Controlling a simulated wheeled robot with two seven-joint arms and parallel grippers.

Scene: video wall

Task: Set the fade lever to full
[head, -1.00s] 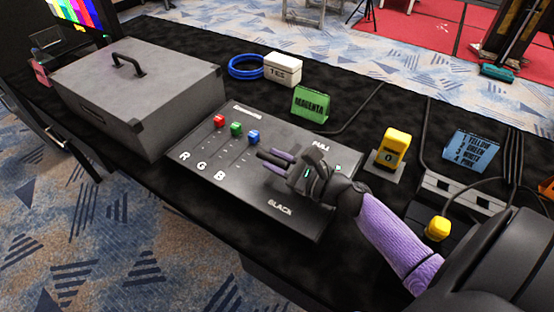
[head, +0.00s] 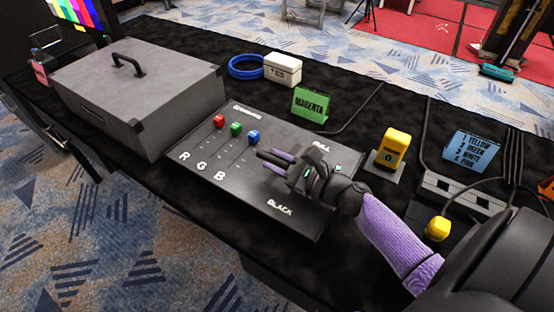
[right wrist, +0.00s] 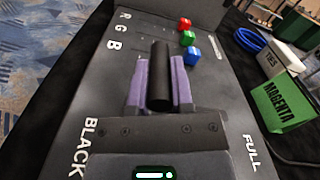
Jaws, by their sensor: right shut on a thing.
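The console (head: 190,170) is a dark panel with FULL marked at its far edge and BLACK at its near edge. My right gripper (head: 275,160) is over the panel's right half. In the right wrist view its two purple fingers are shut on the black bar-shaped handle of the fade lever (right wrist: 160,75). The handle lies between BLACK (right wrist: 88,147) on the left and FULL (right wrist: 251,152) on the right, at neither word. My gripper hides the lever's slot and part of FULL in the head view. My left gripper is not in view.
Red (head: 219,121), green (head: 236,129) and blue (head: 252,137) knobs sit left of my right gripper. A grey case (head: 140,95) stands at left. A green MAGENTA card (head: 309,103), white box (head: 283,69) and yellow device (head: 394,147) stand behind and right.

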